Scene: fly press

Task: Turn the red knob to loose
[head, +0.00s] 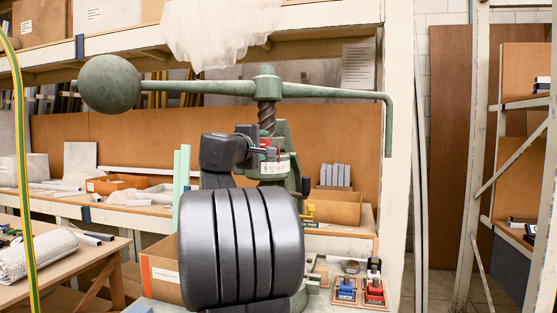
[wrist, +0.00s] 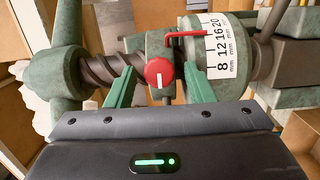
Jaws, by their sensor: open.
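The red knob (wrist: 159,73) is round, with a white line that stands about upright in the wrist view. It sits on the green press collar beside the thick screw (wrist: 100,67). My gripper (wrist: 158,78) is open, with one green finger on each side of the knob. I cannot tell whether either finger touches it. A red pointer (wrist: 183,36) reaches right to a white scale ring (wrist: 221,50) marked 8, 12, 16, 20 mm. In the head view my gripper (head: 257,151) is at the collar below the screw (head: 267,115), with the scale ring (head: 274,167) just below.
The press's long green handle (head: 210,87) spans above my gripper, with a ball weight (head: 110,84) at its left end and a bent-down right end. My dark arm hides much of the press body. Small blue and red items (head: 374,290) stand on the bench at right.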

